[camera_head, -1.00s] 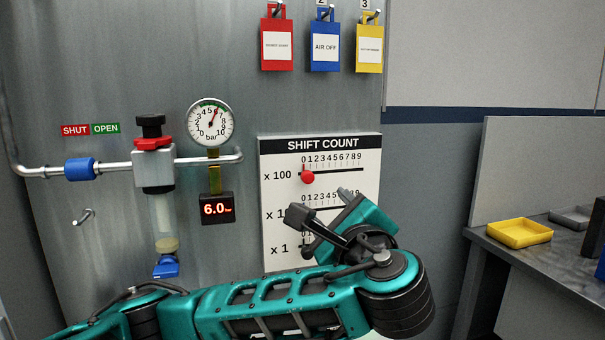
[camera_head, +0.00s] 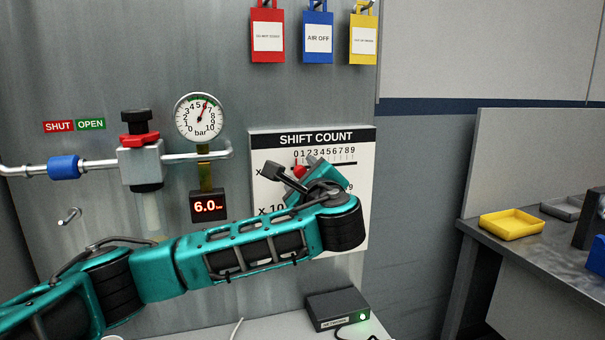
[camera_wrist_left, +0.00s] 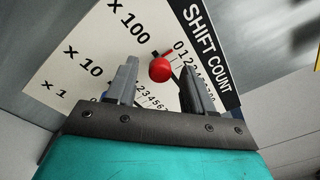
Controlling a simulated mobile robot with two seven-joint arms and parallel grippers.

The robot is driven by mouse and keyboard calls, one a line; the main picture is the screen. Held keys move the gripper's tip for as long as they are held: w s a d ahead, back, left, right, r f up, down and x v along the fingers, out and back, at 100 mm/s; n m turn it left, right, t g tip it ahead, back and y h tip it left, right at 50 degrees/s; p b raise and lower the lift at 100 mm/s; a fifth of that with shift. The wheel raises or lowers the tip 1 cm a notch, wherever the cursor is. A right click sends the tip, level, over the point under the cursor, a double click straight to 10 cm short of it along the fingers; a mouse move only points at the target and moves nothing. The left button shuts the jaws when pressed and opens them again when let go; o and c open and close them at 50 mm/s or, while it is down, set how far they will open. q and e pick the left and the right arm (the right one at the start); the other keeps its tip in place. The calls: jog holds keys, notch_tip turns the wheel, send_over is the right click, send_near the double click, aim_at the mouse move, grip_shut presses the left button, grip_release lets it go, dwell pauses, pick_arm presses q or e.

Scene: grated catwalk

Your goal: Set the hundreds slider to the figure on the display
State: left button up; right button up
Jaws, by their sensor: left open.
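The SHIFT COUNT board (camera_head: 362,226) has x 100, x 10 and x 1 rows with 0 to 9 scales. The red hundreds knob (camera_head: 299,171) is near the 0 end of the top row. In the left wrist view, the knob (camera_wrist_left: 160,69) sits between the spread fingers, with gaps visible on both sides. My left gripper (camera_head: 293,166) is open in front of the board, hiding much of the lower rows. The red-lit display (camera_head: 208,206) reads 6.0, apparently bar. My right gripper is not in view.
A round gauge (camera_head: 201,117) and a pipe with a red-handled valve (camera_head: 139,139) are left of the board. Red, blue and yellow tags (camera_head: 317,38) hang above. A dark box (camera_head: 338,309) lies below. A yellow tray (camera_head: 511,224) stands on the right bench.

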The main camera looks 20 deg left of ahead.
pick_arm(q)
jog(key=shift+w+a, duration=0.2)
jog(key=shift+w, duration=0.15)
jog(key=shift+c, duration=0.3)
grip_shut()
